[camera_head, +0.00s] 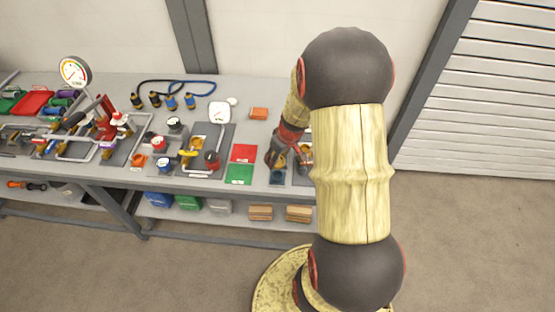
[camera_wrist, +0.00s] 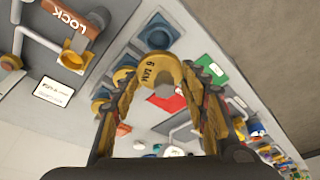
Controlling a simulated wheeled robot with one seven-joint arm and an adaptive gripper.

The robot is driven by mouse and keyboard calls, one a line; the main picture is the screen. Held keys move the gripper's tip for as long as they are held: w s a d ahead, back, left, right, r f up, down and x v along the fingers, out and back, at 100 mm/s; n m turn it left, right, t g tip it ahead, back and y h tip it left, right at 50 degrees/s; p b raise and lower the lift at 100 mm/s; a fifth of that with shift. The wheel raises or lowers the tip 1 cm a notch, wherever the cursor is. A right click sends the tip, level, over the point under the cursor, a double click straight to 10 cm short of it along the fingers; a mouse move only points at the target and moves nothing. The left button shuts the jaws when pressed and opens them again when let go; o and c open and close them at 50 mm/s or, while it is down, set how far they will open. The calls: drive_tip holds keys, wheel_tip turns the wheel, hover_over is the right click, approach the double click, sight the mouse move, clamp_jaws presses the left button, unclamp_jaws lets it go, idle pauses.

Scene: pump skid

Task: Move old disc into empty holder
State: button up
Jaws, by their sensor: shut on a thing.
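My gripper (camera_wrist: 163,78) is shut on a yellow disc (camera_wrist: 152,74) with a slot and dark lettering that looks like "6 UM", held between the fingertips in the wrist view. In the head view my gripper (camera_head: 288,157) is over the right part of the bench. More round yellow seats on blue (camera_wrist: 101,103) show to the left, partly hidden by the finger. The height of the disc above the bench is unclear.
A red mat (camera_head: 243,152) and a green mat (camera_head: 239,174) lie left of my gripper. An orange "LOCK" part (camera_wrist: 68,20) and grey piping are close by in the wrist view. Pump parts and a gauge (camera_head: 74,72) crowd the bench's left side.

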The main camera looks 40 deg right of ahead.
drive_tip(key=shift+f+b, duration=1.55)
drive_tip(key=shift+f, duration=1)
drive_tip(key=shift+r, duration=0.2)
drive_tip(key=shift+b, duration=0.45)
drive_tip(key=shift+f+b, duration=1.75)
drive_tip(key=shift+b, duration=0.25)
drive_tip(key=o, duration=1.4)
drive_tip(key=v, duration=1.2)
